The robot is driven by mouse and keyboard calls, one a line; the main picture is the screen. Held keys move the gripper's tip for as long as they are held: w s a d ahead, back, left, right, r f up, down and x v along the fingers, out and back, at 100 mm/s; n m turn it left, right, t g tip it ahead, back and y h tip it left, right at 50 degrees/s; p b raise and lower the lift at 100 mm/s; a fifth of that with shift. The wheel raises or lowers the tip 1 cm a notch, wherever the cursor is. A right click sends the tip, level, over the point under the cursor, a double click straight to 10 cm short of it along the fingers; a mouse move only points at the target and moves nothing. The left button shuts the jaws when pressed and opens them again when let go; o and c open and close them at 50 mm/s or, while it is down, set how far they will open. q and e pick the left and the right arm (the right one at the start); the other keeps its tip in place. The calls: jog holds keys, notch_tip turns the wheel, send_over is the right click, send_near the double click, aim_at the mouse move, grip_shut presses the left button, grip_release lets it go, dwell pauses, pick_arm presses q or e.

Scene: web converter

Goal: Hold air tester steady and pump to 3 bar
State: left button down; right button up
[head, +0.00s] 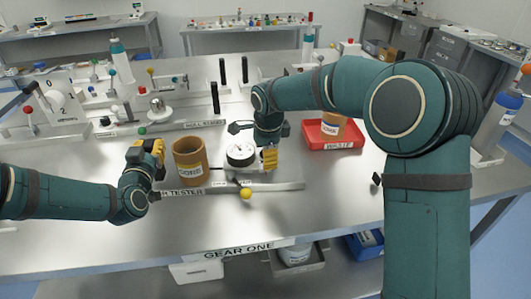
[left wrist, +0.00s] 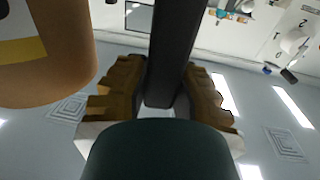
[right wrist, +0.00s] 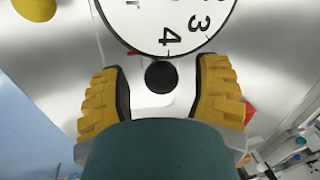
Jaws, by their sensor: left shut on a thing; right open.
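The air tester has a label strip (head: 185,193) along the bench front, a white gauge dial (head: 241,153) and a yellow ball knob (head: 245,193). My left gripper (head: 152,152) is left of the brown cylinder; its wrist view shows it shut on a dark upright bar (left wrist: 172,50). My right gripper (head: 268,158) is open just right of the dial. In the right wrist view, a black round knob (right wrist: 161,77) lies between its spread fingers, apart from both. The dial (right wrist: 175,20) shows 3 and 4 there; its needle reading cannot be told.
A red WASTE tray (head: 350,135) holding another brown piece is at right. Several levers and posts stand behind.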

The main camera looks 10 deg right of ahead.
jog(key=shift+c, duration=0.2)
grip_shut()
jog(key=d, duration=0.6)
jog(key=shift+s+d, duration=0.3)
jog(key=shift+s, duration=0.1)
jog(key=shift+o, duration=0.2)
grip_release()
jog(key=shift+a, duration=0.1)
notch_tip(320, 180, up, 12)
jog(key=s, duration=0.2)
jog(key=shift+s, duration=0.2)
